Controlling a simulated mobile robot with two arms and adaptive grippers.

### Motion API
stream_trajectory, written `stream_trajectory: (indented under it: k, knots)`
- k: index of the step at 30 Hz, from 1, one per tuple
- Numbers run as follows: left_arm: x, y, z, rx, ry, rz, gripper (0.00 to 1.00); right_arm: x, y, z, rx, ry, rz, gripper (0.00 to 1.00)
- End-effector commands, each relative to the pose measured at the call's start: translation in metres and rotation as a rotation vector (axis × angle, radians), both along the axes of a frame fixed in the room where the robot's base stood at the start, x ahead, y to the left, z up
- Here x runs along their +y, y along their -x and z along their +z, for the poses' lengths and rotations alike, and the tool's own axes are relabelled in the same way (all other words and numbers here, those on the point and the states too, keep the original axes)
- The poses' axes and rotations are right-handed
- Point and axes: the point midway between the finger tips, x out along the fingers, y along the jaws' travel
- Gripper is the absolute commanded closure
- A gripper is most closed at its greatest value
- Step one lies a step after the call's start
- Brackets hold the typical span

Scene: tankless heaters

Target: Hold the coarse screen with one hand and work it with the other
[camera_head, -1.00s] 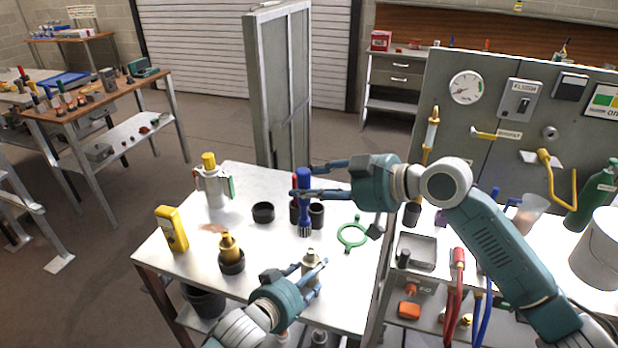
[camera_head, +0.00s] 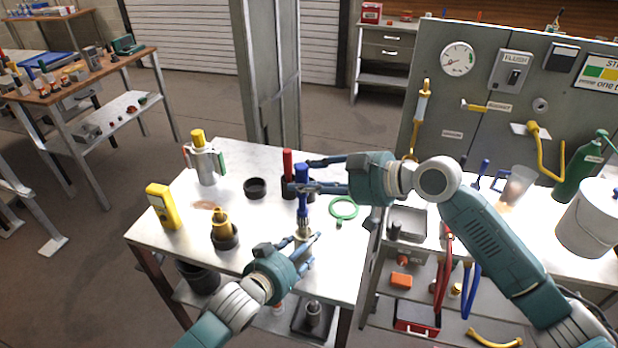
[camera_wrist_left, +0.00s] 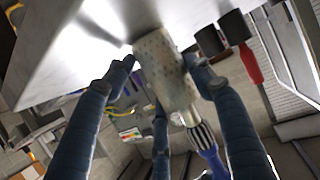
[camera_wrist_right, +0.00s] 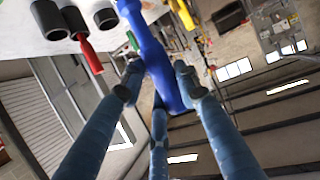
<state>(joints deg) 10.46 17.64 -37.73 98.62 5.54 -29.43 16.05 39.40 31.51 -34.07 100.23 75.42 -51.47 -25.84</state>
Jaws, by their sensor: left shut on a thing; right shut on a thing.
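The coarse screen (camera_head: 303,234) is a pale, speckled cylinder, clearer in the left wrist view (camera_wrist_left: 166,72). My left gripper (camera_head: 309,246) is shut on it and holds it upright over the front right of the table. My right gripper (camera_head: 308,176) is shut on a brush with a blue handle (camera_head: 302,202), which also fills the middle of the right wrist view (camera_wrist_right: 150,50). The brush points down, and its striped bristles (camera_wrist_left: 203,138) are at the screen's open end. I cannot tell how far they reach inside.
The metal table (camera_head: 190,250) holds a yellow meter (camera_head: 161,206), a silver canister (camera_head: 205,163), a yellow-topped brass part (camera_head: 222,230), a black ring (camera_head: 255,188) and a green ring (camera_head: 343,208). A red-handled tool (camera_head: 288,163) stands just behind the brush. A grey panel stands at right.

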Motion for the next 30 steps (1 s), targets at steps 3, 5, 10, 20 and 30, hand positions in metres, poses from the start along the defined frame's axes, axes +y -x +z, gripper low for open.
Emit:
stream_trajectory:
  k: [3,5,10,20,30]
  knots:
    - [0.0,0.0,0.0,0.0,-0.001,0.0,0.76,0.011,-0.004,0.0,0.001,-0.002,0.001,0.96]
    - [0.0,0.0,0.0,0.0,-0.001,0.0,0.76,0.017,-0.005,0.0,0.001,-0.001,0.001,0.96]
    - [0.0,0.0,0.0,-0.001,-0.001,0.001,0.76,-0.002,0.0,0.0,0.001,0.002,-0.002,0.96]
    - [0.0,0.0,0.0,0.0,0.0,0.0,0.76,0.001,0.0,0.001,0.0,-0.001,0.002,0.96]
    - [0.0,0.0,0.0,-0.001,-0.001,0.001,0.76,-0.002,0.0,0.0,0.001,0.002,-0.002,0.96]
